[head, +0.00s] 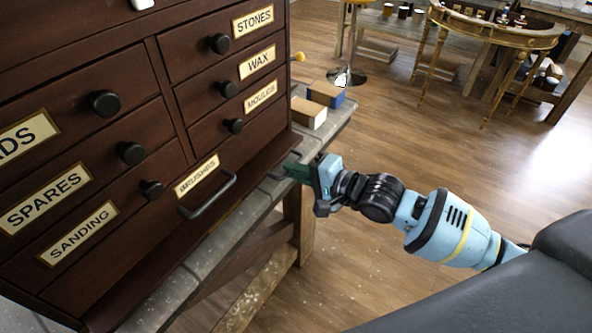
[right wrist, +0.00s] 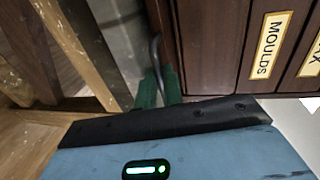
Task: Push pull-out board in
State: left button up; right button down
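The pull-out board (head: 262,163) is a dark brown slab along the base of the wooden drawer cabinet, sticking out past its front above the grey bench top. A dark bar handle (head: 208,197) is on the cabinet's lower front, below the BRUSHES label. My right gripper (head: 287,171) is at the board's right end, clear of the handle; whether it touches the board is unclear. In the right wrist view its green fingers (right wrist: 160,88) are close together with nothing visible held, and the handle (right wrist: 155,46) shows beyond them. My left gripper is not in view.
The cabinet (head: 165,100) has several labelled drawers with round black knobs. Small boxes (head: 308,112) sit on the bench's (head: 340,115) far end, right of the cabinet. A stool (head: 346,76) and a gilt console table (head: 495,30) stand farther back. Open wooden floor lies right of the bench.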

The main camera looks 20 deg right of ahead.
aim_at(278, 162)
jog(key=w+a, duration=0.1)
jog(key=w, duration=0.1)
jog(key=w+a, duration=0.1)
jog(key=a, duration=0.1)
jog(key=shift+w+r, duration=0.1)
jog(key=shift+w, duration=0.25)
jog(key=c, duration=1.9)
grip_release()
jog(key=shift+o, duration=0.4)
jog(key=shift+w+a, duration=0.15)
jog(key=shift+w, duration=0.1)
jog(key=v, duration=0.7)
jog(key=shift+s+d+p, duration=0.25)
jog(key=shift+s+p, duration=0.05)
jog(key=shift+p, duration=0.1)
